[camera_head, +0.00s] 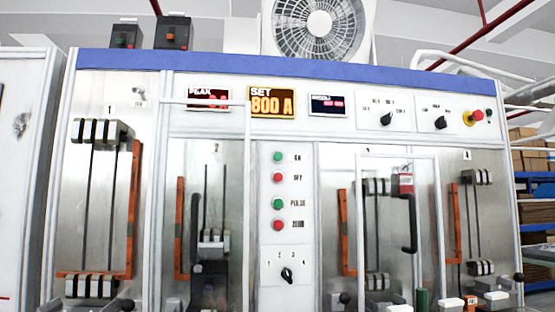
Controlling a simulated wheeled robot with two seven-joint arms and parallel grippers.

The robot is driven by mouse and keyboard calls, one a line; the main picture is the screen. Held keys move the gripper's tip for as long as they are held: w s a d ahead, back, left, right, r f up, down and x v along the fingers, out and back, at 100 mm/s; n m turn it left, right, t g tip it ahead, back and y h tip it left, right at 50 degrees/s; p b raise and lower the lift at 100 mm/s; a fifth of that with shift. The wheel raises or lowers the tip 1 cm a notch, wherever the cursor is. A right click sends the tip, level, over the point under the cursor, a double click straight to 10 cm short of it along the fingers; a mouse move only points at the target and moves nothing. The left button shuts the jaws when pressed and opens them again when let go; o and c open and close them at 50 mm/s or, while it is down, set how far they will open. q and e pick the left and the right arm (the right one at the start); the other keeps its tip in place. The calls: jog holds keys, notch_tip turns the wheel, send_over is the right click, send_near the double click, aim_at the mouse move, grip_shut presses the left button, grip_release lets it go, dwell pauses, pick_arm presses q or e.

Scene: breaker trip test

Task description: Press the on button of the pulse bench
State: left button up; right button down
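The pulse bench is a wide metal cabinet with a blue top edge (300,66) and fills most of the head view. Its ON button (278,157) is the green one at the top of a column of buttons on the centre panel, with a label to its right. Below it are a red OFF button (278,178), a green PULSE button (278,204) and another red button (278,226). The SET display (272,103) reads 800 A in orange. Neither of my grippers shows, and nothing covers the buttons.
A selector knob (287,275) sits below the buttons. Clear door frames with black handles (408,222) flank the centre panel. A red emergency stop (474,117) is at the upper right. Terminals and black-knobbed parts line the bottom edge. A fan (318,28) stands behind.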

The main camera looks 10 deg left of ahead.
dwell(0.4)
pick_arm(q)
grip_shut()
